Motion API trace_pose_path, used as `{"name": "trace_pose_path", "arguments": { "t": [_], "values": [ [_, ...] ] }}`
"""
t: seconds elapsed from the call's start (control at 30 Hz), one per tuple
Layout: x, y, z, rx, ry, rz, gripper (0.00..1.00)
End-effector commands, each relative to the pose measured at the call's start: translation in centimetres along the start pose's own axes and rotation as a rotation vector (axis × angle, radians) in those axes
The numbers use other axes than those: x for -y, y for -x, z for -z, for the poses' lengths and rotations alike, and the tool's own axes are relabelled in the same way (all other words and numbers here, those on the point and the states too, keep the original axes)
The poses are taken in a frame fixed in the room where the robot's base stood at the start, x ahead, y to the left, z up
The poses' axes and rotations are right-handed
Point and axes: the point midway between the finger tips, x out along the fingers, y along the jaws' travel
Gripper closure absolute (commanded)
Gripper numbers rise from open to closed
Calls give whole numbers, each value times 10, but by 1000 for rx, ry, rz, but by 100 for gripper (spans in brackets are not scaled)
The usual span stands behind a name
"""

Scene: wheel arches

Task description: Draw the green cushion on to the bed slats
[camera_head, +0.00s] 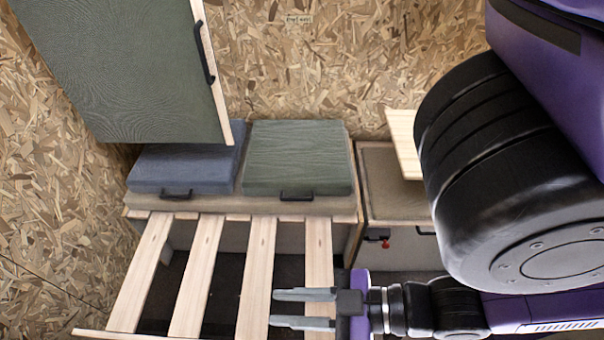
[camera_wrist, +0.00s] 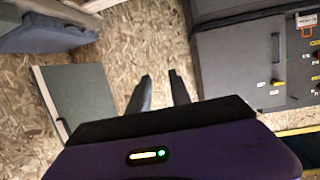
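The green cushion (camera_head: 298,157) lies flat on the bench at the back, beside a blue cushion (camera_head: 186,168). A dark handle (camera_head: 297,196) is on its front edge. The pale wooden bed slats (camera_head: 198,275) run forward from the bench, with dark gaps between them. My gripper (camera_head: 276,308) is over the right-hand slats, in front of the cushion and apart from it. Its fingers point left and are parted, with nothing between them. The wrist view shows my gripper (camera_wrist: 160,80) with its fingers apart. A green panel there (camera_wrist: 82,102) may be the cushion or the door; I cannot tell.
A green door (camera_head: 130,65) with a dark handle hangs over the back left, above the blue cushion. A low cabinet (camera_head: 395,205) with a red part stands right of the bench. A grey unit (camera_wrist: 240,60) with a handle and switches is at the wrist view's right.

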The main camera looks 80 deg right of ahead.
Motion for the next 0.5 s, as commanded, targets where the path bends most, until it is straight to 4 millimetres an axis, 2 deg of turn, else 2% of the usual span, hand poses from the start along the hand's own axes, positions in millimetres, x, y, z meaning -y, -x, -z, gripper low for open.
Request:
{"name": "trace_pose_path", "arguments": {
  "t": [0.37,0.47,0.5],
  "values": [
    [0,-2,-2,3,1,-5,75],
    [-4,-11,-16,28,12,-31,75],
    [-6,-18,-27,48,21,-50,75]
  ]
}}
